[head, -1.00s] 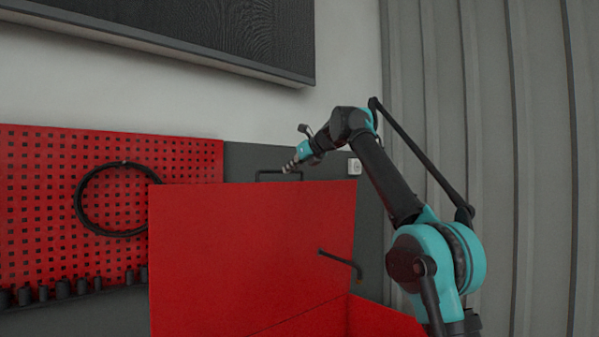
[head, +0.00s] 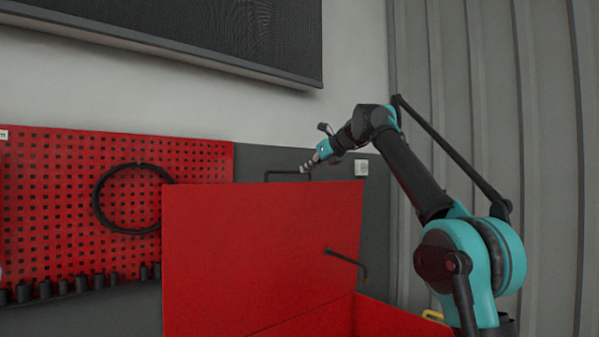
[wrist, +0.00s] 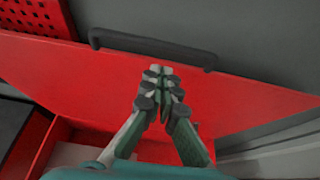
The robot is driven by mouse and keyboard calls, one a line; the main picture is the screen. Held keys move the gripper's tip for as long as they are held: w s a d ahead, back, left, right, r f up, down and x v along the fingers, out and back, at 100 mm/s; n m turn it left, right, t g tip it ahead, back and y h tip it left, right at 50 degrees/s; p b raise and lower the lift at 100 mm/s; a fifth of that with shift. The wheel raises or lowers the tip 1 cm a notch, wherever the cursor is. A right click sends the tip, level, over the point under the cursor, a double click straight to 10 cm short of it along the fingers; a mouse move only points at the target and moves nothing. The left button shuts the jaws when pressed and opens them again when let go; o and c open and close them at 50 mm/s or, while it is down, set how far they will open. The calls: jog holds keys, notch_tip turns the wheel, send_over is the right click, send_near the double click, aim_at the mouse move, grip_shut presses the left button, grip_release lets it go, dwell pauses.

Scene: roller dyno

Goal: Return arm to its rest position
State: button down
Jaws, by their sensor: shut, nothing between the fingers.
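My gripper (head: 306,168) is at the end of my raised teal and black arm (head: 405,170), near the top edge of an upright red panel (head: 260,250). In the wrist view my gripper (wrist: 161,72) has its fingers together with nothing between them. Its tips lie just below a dark bar handle (wrist: 150,46) in that picture. I cannot tell whether they touch the handle. The same handle (head: 288,173) shows in the head view at the panel's top edge.
A red pegboard (head: 60,190) with a black coiled hose (head: 97,205) is on the left wall. A second dark handle (head: 345,257) sticks out of the panel. A red box part (head: 385,320) is below. A grey corrugated wall (head: 550,150) stands behind my arm.

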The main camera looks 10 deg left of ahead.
jog(key=v, duration=0.8)
jog(key=s+d+f+n+g+h, duration=0.15)
jog(key=d+f+n, duration=0.35)
jog(key=f, duration=0.7)
jog(key=s+d+f+n+h, duration=0.2)
jog(key=d+f+n, duration=0.3)
jog(key=f, duration=0.6)
jog(key=s+d+f+n+h, duration=0.15)
jog(key=d+f+n, duration=0.35)
jog(key=f, duration=0.7)
jog(key=s+d+f+n+h, duration=0.1)
jog(key=s+d+f+n, duration=0.2)
jog(key=s+d+f, duration=0.3)
jog(key=s+d+f+n+g+h, duration=0.1)
jog(key=s+d+f+n, duration=0.3)
jog(key=s+f, duration=1)
jog(key=s+d+f+n+g+h, duration=0.1)
jog(key=s+d+f+n+h, duration=0.2)
jog(key=s+d+f, duration=0.5)
notch_tip(320, 180, down, 7)
jog(key=s, duration=0.2)
jog(key=shift+s+r+n, duration=0.2)
jog(key=shift+s+n, duration=0.1)
jog(key=shift+s, duration=0.1)
